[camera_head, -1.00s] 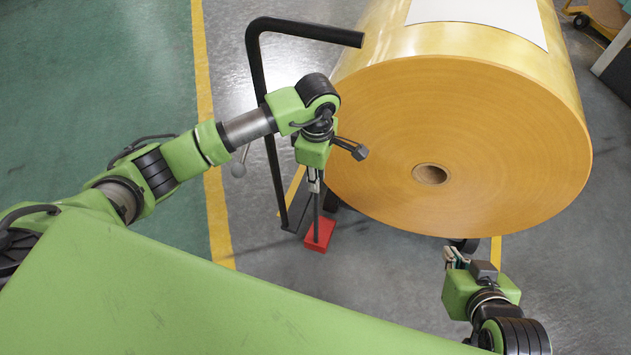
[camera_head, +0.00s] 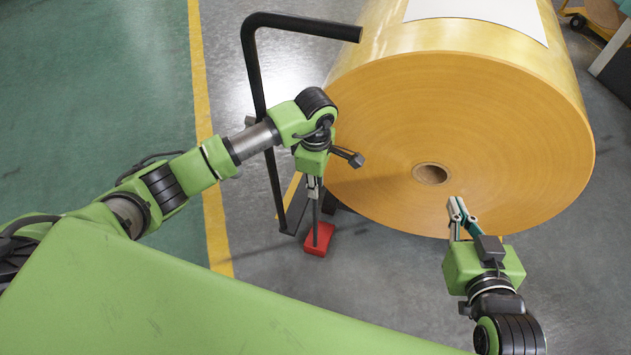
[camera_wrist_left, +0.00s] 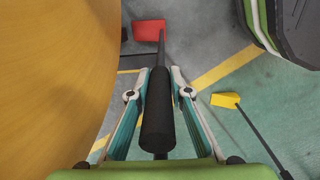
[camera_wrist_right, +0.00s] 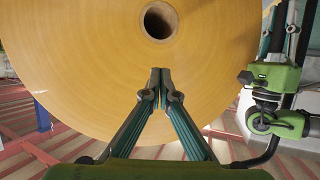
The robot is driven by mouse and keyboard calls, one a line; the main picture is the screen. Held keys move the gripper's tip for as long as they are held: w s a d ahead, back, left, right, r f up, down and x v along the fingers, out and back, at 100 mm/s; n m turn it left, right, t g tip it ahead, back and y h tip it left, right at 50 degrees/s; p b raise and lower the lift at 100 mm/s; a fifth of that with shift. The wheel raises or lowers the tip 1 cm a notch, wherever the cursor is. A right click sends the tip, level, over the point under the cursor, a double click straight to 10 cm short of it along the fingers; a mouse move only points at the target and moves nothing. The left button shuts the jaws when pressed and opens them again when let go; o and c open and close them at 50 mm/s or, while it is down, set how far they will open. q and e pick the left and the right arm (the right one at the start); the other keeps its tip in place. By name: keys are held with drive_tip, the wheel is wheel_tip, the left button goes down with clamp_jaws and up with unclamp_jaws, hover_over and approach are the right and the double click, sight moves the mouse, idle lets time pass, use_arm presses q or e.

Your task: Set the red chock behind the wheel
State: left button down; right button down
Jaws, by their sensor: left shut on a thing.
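The red chock (camera_head: 319,239) is at floor level in the head view, at the foot of a rod. My left gripper (camera_head: 315,186) is above it. In the left wrist view the left gripper's fingers (camera_wrist_left: 158,88) are on both sides of the rod's black grip (camera_wrist_left: 157,120), and the chock (camera_wrist_left: 148,30) is beyond it. A dark wheel (camera_head: 336,203), mostly hidden, shows just behind the chock under the roll; I cannot tell whether they touch. My right gripper (camera_head: 456,206) is shut and empty before the roll's lower face; its fingertips meet in the right wrist view (camera_wrist_right: 160,75).
The big yellow-brown roll (camera_head: 470,130) fills the upper right. A bent black bar (camera_head: 262,110) stands beside my left arm. A yellow chock with a rod (camera_wrist_left: 225,100) shows in the left wrist view. Grey floor (camera_head: 380,280) is clear between my grippers.

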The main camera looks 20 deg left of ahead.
use_arm(q)
drive_tip(key=shift+w+r, duration=0.15)
drive_tip(key=c, duration=1.8)
unclamp_jaws()
drive_tip(key=shift+c, duration=0.2)
